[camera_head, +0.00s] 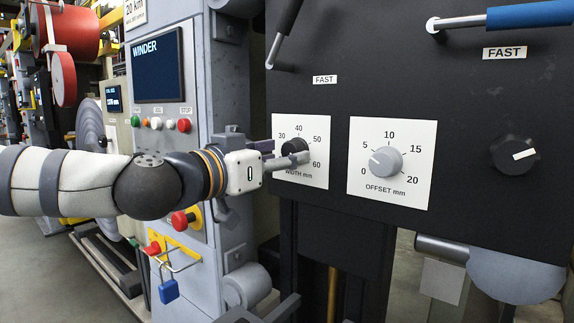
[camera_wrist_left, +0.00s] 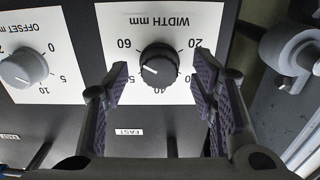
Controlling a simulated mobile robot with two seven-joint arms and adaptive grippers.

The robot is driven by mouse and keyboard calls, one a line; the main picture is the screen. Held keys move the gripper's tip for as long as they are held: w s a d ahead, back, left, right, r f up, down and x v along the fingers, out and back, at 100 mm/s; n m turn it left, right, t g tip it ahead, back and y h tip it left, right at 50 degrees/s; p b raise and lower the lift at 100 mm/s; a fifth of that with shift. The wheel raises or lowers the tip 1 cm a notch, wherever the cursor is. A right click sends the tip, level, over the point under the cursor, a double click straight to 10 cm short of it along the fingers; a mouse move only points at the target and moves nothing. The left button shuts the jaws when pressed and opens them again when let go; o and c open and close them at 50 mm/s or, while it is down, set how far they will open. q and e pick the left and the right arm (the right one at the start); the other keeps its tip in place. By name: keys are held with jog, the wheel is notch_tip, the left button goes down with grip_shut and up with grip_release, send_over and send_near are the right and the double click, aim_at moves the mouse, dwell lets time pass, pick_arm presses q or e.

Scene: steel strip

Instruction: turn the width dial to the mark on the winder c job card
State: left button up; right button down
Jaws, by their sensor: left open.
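The width dial is a black knob (camera_head: 296,149) on a white scale plate marked from 20 to 60 mm, on a dark upright panel. It shows upside down in the left wrist view (camera_wrist_left: 159,63), where its white pointer line points roughly at 50. My left gripper (camera_head: 285,158) is open in front of the dial. In the left wrist view its fingers (camera_wrist_left: 162,78) stand on either side of the dial, with gaps showing between them and the knob. The fingers partly hide the scale. No job card is readable. My right gripper is not in view.
A grey offset dial (camera_head: 386,161) sits right of the width plate, and a black selector knob (camera_head: 516,154) farther right. Levers (camera_head: 461,22) project above. The grey winder cabinet (camera_head: 178,62), with buttons and a blue padlock (camera_head: 169,291), stands left.

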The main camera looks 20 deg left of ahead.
pick_arm(q)
jog(key=shift+w+d+r, duration=0.1)
jog(key=shift+w+d, duration=0.15)
jog(key=shift+w, duration=0.35)
jog(key=c, duration=1.1)
jog(key=shift+c, duration=0.2)
